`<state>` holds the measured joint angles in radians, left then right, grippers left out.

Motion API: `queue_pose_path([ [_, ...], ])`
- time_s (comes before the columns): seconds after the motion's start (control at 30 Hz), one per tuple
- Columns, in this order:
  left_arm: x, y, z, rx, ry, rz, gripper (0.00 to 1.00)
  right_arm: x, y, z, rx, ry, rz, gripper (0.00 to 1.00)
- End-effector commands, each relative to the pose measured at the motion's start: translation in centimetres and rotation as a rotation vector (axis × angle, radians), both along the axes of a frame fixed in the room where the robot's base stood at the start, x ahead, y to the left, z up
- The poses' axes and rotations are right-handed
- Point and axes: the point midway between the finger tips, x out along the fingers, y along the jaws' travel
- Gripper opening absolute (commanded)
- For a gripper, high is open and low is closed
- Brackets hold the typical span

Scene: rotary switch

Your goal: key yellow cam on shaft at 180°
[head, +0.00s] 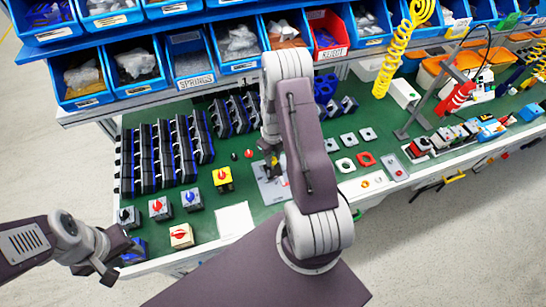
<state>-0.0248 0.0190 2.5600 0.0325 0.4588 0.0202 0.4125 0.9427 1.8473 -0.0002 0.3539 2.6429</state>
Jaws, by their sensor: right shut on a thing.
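My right gripper (270,168) points down over a grey plate (268,194) at the middle of the green bench. It is shut on a small yellow piece, which looks like the yellow cam (275,161). My own arm and fingers hide most of the piece, and its angle cannot be read. A shaft cannot be made out under the gripper. My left gripper (118,262) is open and empty at the lower left, by the bench's front edge, apart from the parts there.
Boxed rotary switches with red, blue and black knobs, one yellow box (222,180) among them, stand at the front left. Black-and-blue racks (165,155) are behind. A white sheet (235,221) lies in front. Small square parts (345,165) and a metal stand (413,122) are to the right.

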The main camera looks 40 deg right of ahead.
Motion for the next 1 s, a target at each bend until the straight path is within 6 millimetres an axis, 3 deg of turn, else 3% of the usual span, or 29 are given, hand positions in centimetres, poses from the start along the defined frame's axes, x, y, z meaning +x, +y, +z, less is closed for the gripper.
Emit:
queue_pose_path([
  [0.07,0.0,0.0,-0.3,0.0,0.0,0.0,0.36,0.0,0.0,-0.4,0.0,0.0,0.0,0.0],
  [0.1,0.0,0.0,-0.2,0.0,0.0,0.0,0.36,0.0,0.0,-0.3,0.0,0.0,0.0,0.35],
  [0.17,0.0,0.0,-0.2,0.0,0.0,0.0,0.36,0.0,0.0,-0.2,0.0,0.0,0.0,0.51],
  [0.2,0.0,0.0,-0.2,0.0,0.0,0.0,0.36,0.0,0.0,-0.2,0.0,0.0,0.0,0.55],
  [0.53,0.0,0.0,-0.3,0.0,0.0,0.0,0.36,0.1,0.0,0.2,-0.001,-0.002,0.0,0.55],
  [0.83,0.0,0.0,-1.3,0.0,0.0,0.0,0.36,0.2,-0.1,6.3,-0.002,-0.006,0.0,0.55],
  [1.0,0.0,0.0,-1.5,0.0,0.0,0.0,0.36,0.1,0.0,8.5,-0.001,-0.002,0.0,0.55],
])
